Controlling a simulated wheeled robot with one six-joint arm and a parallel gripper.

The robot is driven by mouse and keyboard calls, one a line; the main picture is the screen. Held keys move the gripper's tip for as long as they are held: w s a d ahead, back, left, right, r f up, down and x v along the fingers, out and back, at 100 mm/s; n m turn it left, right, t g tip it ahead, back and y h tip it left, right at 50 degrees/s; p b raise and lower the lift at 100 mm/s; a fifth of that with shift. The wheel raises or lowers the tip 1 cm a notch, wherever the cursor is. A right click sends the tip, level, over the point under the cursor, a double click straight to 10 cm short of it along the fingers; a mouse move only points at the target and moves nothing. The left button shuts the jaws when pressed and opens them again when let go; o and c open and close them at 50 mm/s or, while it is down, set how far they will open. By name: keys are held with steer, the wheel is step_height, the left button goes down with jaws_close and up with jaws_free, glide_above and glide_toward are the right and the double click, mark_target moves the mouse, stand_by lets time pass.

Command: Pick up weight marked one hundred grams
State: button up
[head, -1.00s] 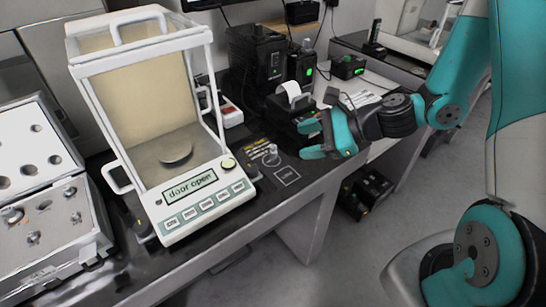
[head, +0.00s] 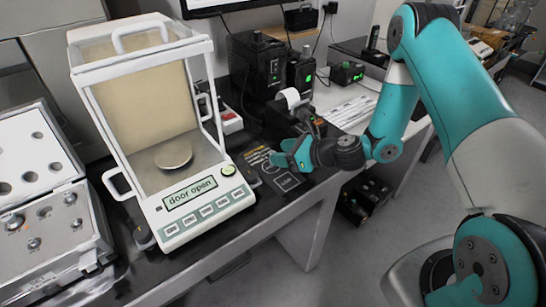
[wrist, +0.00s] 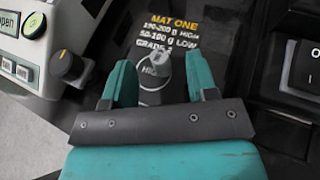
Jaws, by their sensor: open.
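A small shiny metal weight (wrist: 161,66) stands upright on the black mat (wrist: 180,42), on the patch lettered "HIGH". Its marking cannot be read. My gripper (wrist: 160,85) is open in the wrist view, with one teal finger on each side of the weight, apparently not gripping it. In the head view my gripper (head: 284,160) is over the mat beside the balance, and it hides the weight there. Other metal weights (head: 70,198) sit in the open case at the left; their markings are too small to read.
The balance (head: 200,208) reads "door open" and has an empty pan (head: 174,155). Its black knob (wrist: 68,66) is left of my fingers in the wrist view. A black switch box (wrist: 300,68) is close on the right. A printer (head: 290,100) and black boxes stand behind.

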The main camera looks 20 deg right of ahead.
mark_target(268, 161)
steer(key=p+x, duration=0.1)
steer(key=x, duration=0.4)
steer(key=shift+w+a+f, duration=0.1)
steer(key=shift+a+f, duration=0.05)
steer(key=shift+f, duration=0.05)
jaws_close()
